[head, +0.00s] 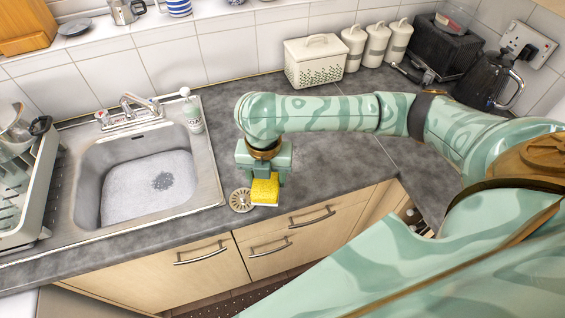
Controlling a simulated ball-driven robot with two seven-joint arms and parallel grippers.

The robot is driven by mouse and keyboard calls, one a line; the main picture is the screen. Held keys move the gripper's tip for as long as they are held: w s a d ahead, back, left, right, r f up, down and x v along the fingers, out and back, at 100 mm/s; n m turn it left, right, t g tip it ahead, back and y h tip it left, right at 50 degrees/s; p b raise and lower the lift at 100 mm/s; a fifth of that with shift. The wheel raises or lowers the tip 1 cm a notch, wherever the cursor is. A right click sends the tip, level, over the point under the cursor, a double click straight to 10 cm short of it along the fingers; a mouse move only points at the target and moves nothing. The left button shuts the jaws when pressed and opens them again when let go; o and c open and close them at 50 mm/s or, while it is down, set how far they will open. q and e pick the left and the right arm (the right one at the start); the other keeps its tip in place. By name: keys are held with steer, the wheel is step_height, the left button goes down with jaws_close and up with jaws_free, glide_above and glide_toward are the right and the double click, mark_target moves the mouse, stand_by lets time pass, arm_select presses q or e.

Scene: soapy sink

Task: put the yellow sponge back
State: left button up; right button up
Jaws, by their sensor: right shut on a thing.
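The yellow sponge (264,192) is at the front part of the grey counter, right of the sink. My right gripper (264,178) points down and is shut on the sponge. I cannot tell whether the sponge touches the counter or hangs just above it. A round metal sink strainer (241,200) lies on the counter just left of the sponge. The steel sink (204,165) on the left holds soapy water (140,190). My left gripper is not in view.
A soap bottle (192,112) stands at the sink's back right corner by the tap (135,110). A dish rack (42,190) is at the far left. A bread bin (314,68), canisters (376,45), a toaster (440,50) and a kettle (485,80) line the back. Counter right of the gripper is clear.

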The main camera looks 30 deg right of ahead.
steer(key=w+d+f+b, duration=0.2)
steer(key=w+d+f, duration=0.2)
steer(key=w+d+f+b, duration=0.3)
steer(key=w+d+f, duration=0.1)
steer(key=d+f, duration=0.1)
steer(key=shift+w+d, duration=0.2)
steer(key=shift+w, duration=0.2)
steer(key=shift+w+d+f, duration=0.1)
steer(key=shift+f, duration=0.15)
steer(key=f, duration=0.1)
steer(key=f+b, duration=0.2)
steer(key=shift+w+d+f, duration=0.2)
steer(key=shift+d+f, duration=0.1)
steer(key=shift+f, duration=0.1)
steer(key=shift+r, duration=0.1)
